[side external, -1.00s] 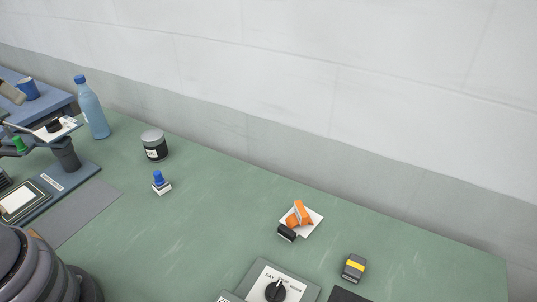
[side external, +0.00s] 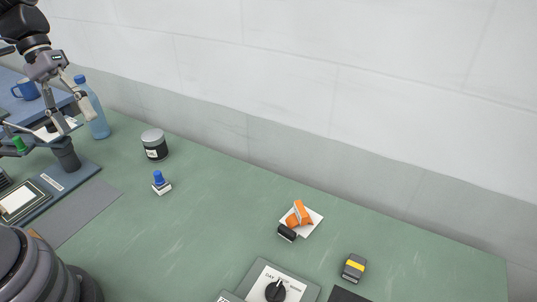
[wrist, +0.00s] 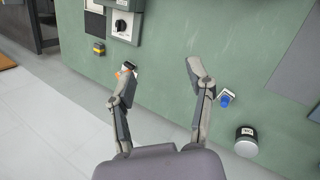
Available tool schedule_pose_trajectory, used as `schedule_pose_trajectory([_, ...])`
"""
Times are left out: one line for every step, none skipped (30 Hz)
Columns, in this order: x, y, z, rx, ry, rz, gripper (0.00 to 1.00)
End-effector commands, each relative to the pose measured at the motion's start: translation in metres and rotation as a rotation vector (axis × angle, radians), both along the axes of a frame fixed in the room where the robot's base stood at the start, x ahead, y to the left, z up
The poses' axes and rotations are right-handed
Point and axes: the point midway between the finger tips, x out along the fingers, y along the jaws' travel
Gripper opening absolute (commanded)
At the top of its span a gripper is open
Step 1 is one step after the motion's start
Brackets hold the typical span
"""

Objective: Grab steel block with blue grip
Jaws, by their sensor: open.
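The steel block with blue grip (side external: 161,184) stands upright on the green bench, left of the middle in the side external view. It also shows in the wrist view (wrist: 226,98), to the right of my right-hand finger and apart from it. My gripper (side external: 72,112) is at the upper left in the side external view, raised above the bench and well left of the block. In the wrist view my gripper (wrist: 160,76) has its two fingers spread wide with nothing between them.
A dark jar with a grey lid (side external: 154,145) stands behind the block. A blue bottle (side external: 97,118) is close to my gripper. An orange item (side external: 299,214) on a white square and a yellow-black item (side external: 354,267) lie farther right. The bench between is clear.

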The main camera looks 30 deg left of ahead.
Motion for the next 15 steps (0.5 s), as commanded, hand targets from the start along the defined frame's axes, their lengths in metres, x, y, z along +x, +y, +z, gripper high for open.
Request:
schedule_pose_trajectory([0.011, 0.002, -0.012, -0.087, 0.08, 0.064, 0.53])
schedule_pose_trajectory([0.018, 0.002, -0.018, -0.138, 0.117, 0.1, 0.53])
schedule_pose_trajectory([0.027, 0.003, -0.026, -0.209, 0.164, 0.15, 0.53])
schedule_pose_trajectory([0.034, 0.005, -0.032, -0.26, 0.196, 0.19, 0.53])
schedule_pose_trajectory([0.04, 0.006, -0.038, -0.314, 0.227, 0.229, 0.53])
schedule_pose_trajectory([0.05, 0.009, -0.047, -0.385, 0.266, 0.286, 0.53])
schedule_pose_trajectory([0.057, 0.012, -0.055, -0.438, 0.292, 0.33, 0.53])
schedule_pose_trajectory([0.064, 0.016, -0.062, -0.492, 0.317, 0.375, 0.53])
schedule_pose_trajectory([0.073, 0.021, -0.073, -0.562, 0.347, 0.436, 0.53])
schedule_pose_trajectory([0.079, 0.025, -0.081, -0.617, 0.368, 0.483, 0.53])
schedule_pose_trajectory([0.086, 0.031, -0.09, -0.669, 0.386, 0.533, 0.53])
schedule_pose_trajectory([0.094, 0.038, -0.103, -0.739, 0.406, 0.599, 0.53])
schedule_pose_trajectory([0.099, 0.044, -0.113, -0.791, 0.421, 0.652, 0.53])
schedule_pose_trajectory([0.104, 0.05, -0.123, -0.841, 0.433, 0.705, 0.53])
schedule_pose_trajectory([0.11, 0.059, -0.138, -0.908, 0.446, 0.777, 0.53])
